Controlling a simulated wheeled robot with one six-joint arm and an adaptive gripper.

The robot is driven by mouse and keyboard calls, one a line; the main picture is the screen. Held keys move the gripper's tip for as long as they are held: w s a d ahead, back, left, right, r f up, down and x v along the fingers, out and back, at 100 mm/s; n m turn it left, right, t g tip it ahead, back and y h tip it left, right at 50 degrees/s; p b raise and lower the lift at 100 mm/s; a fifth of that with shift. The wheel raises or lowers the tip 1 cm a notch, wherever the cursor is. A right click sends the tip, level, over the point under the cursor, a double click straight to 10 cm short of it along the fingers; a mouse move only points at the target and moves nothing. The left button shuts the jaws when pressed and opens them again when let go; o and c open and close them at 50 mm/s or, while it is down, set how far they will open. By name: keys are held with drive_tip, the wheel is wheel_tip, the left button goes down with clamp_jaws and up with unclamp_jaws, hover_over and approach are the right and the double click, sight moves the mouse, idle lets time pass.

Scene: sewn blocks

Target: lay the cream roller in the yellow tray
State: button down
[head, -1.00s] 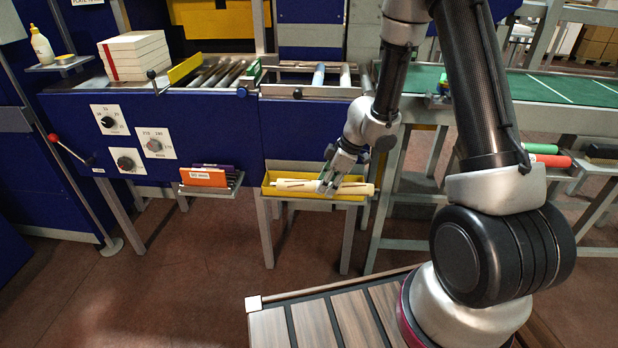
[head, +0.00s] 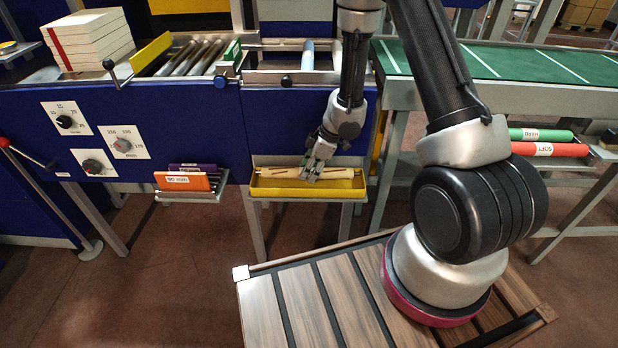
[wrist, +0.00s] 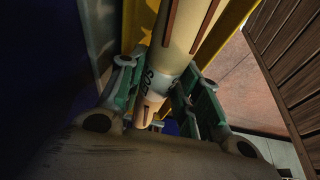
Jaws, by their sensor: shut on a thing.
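The cream roller (head: 277,173) lies lengthwise within the yellow tray (head: 306,189), behind its front wall. I cannot tell whether it touches the tray's floor. My gripper (head: 312,168) reaches down from above and is shut on the roller right of its middle. In the wrist view the roller (wrist: 188,35) runs between the green fingers of my gripper (wrist: 158,100), with dark strips and small lettering on it. The yellow tray (wrist: 236,22) shows beside it. My gripper hides part of the roller in the head view.
Orange and purple boards (head: 188,181) stand in a small holder left of the tray. The blue machine front (head: 200,130) rises close behind. A green roller (head: 541,134) and a red roller (head: 550,149) lie on a rack at right.

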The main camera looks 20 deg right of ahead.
drive_tip(key=shift+f, duration=1.7)
drive_tip(key=c, duration=1.3)
unclamp_jaws()
drive_tip(key=shift+f, duration=0.1)
drive_tip(key=v, duration=1.2)
drive_tip(key=shift+a, duration=0.1)
drive_tip(key=shift+s, duration=0.1)
